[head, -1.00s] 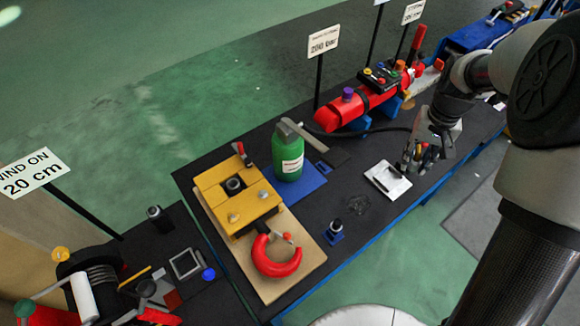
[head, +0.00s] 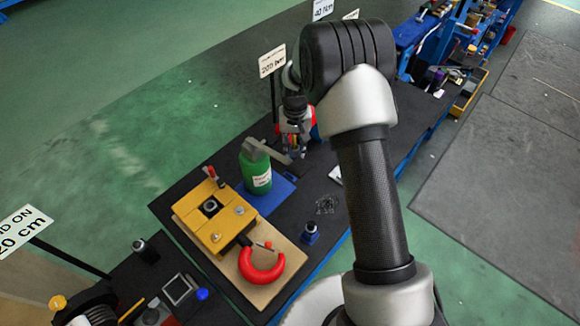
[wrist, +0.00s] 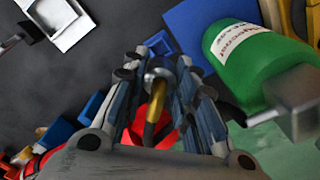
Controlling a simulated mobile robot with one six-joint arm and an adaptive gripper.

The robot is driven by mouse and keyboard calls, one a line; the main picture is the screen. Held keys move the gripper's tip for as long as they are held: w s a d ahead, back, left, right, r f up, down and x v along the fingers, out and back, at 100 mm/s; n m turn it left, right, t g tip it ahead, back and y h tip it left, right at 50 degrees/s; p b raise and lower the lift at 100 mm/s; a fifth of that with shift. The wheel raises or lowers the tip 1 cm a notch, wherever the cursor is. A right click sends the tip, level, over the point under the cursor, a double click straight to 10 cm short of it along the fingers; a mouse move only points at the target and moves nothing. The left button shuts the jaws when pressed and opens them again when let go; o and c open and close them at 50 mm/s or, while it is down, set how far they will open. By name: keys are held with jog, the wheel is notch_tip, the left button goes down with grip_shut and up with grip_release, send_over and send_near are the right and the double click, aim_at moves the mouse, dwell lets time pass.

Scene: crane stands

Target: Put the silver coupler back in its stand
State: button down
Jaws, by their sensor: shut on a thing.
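My gripper (wrist: 159,62) is shut on a small silver piece, which I take to be the silver coupler (wrist: 160,74); a brass-coloured part shows below it between the fingers. In the head view my gripper (head: 295,153) points down over the dark bench, just right of the green bottle; the coupler is too small to tell there. A small blue stand (head: 310,238) with a dark, grey-topped piece on it is near the bench's front edge, apart from my gripper. I cannot tell whether it is the coupler's stand.
The green bottle (head: 256,172) stands on a blue mat, close beside my gripper; it also shows in the wrist view (wrist: 255,65). A white tray (wrist: 65,20) lies nearby. A yellow block (head: 212,212) and red hook (head: 262,268) lie on a wooden board.

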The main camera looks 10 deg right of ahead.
aim_at(293, 150)
jog(key=w+f+p, duration=0.1)
jog(key=f+p, duration=0.1)
jog(key=shift+w+f+m, duration=0.35)
jog(key=shift+m, duration=0.05)
jog(key=shift+f, duration=0.45)
jog(key=shift+f+b, duration=1.4)
jog(key=shift+f, duration=1.35)
jog(key=shift+n+b, duration=0.3)
jog(key=shift+n, duration=0.4)
jog(key=shift+f, duration=0.15)
